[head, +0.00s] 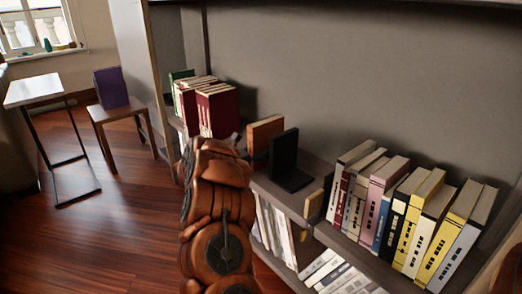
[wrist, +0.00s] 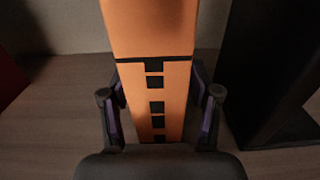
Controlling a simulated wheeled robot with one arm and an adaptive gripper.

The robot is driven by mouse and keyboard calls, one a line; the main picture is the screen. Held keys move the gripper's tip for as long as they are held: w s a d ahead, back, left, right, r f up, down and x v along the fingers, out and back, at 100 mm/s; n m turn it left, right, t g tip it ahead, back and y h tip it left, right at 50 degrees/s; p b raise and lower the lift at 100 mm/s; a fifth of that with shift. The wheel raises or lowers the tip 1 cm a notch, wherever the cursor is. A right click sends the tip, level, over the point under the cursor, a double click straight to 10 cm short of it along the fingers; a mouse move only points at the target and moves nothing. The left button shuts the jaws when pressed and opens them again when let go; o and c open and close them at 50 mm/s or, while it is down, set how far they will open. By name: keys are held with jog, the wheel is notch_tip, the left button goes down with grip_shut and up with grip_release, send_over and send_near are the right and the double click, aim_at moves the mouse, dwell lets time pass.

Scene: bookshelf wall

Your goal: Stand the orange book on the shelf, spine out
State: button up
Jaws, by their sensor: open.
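The orange book (head: 264,132) stands upright on the shelf (head: 262,182), between dark red books and a black bookend (head: 284,158). In the wrist view the orange book (wrist: 155,35) fills the middle, its black-marked spine facing the camera. My gripper (wrist: 160,100) is open, with one finger on each side of the book's lower part. I cannot tell whether the fingers touch it. In the head view my arm hides the gripper and the book's lower part.
Dark red books (head: 216,110) stand left of the orange book. A leaning row of books (head: 400,215) fills the shelf at right. A stool (head: 118,113) with a purple book (head: 111,89) and a white-topped table (head: 35,89) stand at left.

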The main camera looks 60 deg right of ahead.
jog(key=v, duration=1.2)
jog(key=shift+r, duration=0.1)
